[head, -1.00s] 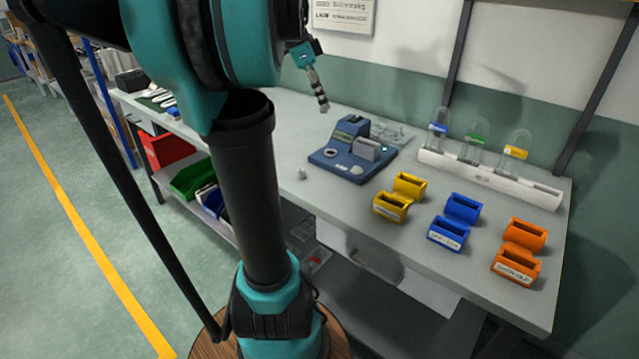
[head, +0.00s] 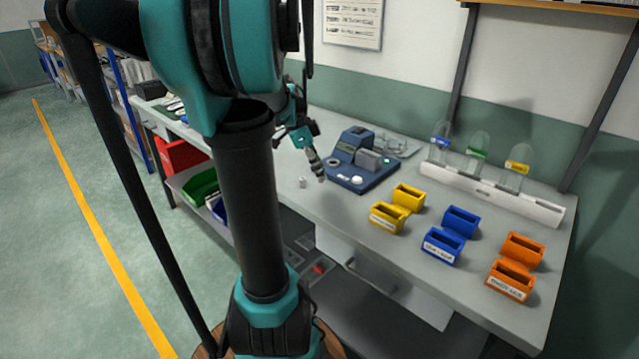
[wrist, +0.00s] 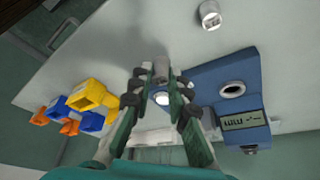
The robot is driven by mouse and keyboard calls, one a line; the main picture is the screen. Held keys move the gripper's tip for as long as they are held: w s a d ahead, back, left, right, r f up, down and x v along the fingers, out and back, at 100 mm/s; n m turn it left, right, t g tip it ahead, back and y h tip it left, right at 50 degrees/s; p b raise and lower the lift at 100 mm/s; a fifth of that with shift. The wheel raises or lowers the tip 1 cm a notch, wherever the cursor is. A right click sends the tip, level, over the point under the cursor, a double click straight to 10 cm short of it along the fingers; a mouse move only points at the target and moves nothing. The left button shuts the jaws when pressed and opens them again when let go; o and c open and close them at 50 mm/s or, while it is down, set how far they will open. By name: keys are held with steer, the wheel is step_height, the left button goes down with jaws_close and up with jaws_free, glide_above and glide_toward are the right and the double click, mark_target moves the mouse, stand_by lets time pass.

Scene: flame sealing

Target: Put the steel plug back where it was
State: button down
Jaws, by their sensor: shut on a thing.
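The steel plug (wrist: 160,70) is a small grey metal cylinder between my fingertips in the wrist view. My gripper (wrist: 158,80) is shut on it; it also shows in the head view (head: 318,169), pointing down just left of the blue device (head: 372,182). In the wrist view the device (wrist: 205,78) has a dark round opening with a pale rim (wrist: 232,89), a display (wrist: 244,120) and a white round knob (wrist: 161,98). A small metal cup with a hollow top (wrist: 210,14) stands apart on the bench; it also shows in the head view (head: 302,183).
Yellow (head: 388,218), blue (head: 443,246) and orange (head: 511,281) bins stand right of the device. A white rack (head: 490,196) with clear domed pieces is at the back. Bare bench (head: 335,208) lies in front of the device.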

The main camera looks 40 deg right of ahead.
steer(key=shift+f, duration=2.3)
steer(key=shift+f, duration=0.1)
steer(key=c, duration=1.5)
jaws_free()
steer(key=shift+o, duration=0.2)
steer(key=v, duration=1.2)
steer(key=a+f+n+t+y, duration=0.1)
steer(key=a+f+n+t, duration=0.1)
steer(key=a+f+n, duration=0.4)
steer(key=s+a+f+n+t+y, duration=0.1)
steer(key=a+f+n+t, duration=0.1)
steer(key=a+f+n, duration=0.5)
steer(key=s+a+f+n+t+y, duration=0.1)
steer(key=a+f+n+t, duration=0.2)
steer(key=a+f+n, duration=0.4)
steer(key=a+n, duration=0.6)
steer(key=a, duration=0.5)
steer(key=shift+a+y, duration=0.3)
steer(key=shift+a, duration=0.1)
